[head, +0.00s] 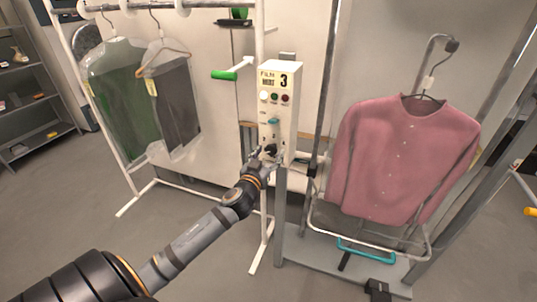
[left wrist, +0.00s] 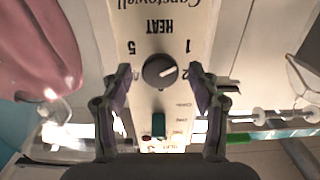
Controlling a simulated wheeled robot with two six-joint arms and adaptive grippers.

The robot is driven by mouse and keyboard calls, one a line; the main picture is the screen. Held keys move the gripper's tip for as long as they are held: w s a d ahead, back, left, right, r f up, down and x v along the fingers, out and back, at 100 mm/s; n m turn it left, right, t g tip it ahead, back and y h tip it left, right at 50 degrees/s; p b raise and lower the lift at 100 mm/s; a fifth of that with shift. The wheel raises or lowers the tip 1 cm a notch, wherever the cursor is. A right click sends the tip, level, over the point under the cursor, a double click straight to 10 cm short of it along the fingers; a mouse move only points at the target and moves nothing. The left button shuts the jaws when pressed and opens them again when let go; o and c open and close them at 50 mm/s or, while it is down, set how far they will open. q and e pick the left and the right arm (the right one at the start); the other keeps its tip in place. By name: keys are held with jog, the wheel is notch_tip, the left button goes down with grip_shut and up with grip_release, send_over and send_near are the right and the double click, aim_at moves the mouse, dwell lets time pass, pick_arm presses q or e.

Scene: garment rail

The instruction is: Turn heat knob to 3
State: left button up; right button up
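The heat knob (left wrist: 159,71) is round and black with a white pointer line, on the cream control box (head: 293,118). In the left wrist view, where the box appears upside down, the pointer is toward the right, near the 2. The printed 5 and 1 show beside HEAT. My left gripper (left wrist: 158,78) is open, with one finger on each side of the knob and a gap to it on both sides. In the head view my left gripper (head: 264,157) is at the box's lower front and partly covers the knob. My right gripper is out of view.
The box's top sign (head: 275,80) reads HEAT 3, above several coloured buttons. A pink shirt (head: 405,155) hangs on a stand at right. Bagged garments (head: 125,95) hang on a white rail at left. A green-handled lever (head: 224,75) sticks out left of the box.

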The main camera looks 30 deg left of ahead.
pick_arm(q)
jog(key=c, duration=1.1)
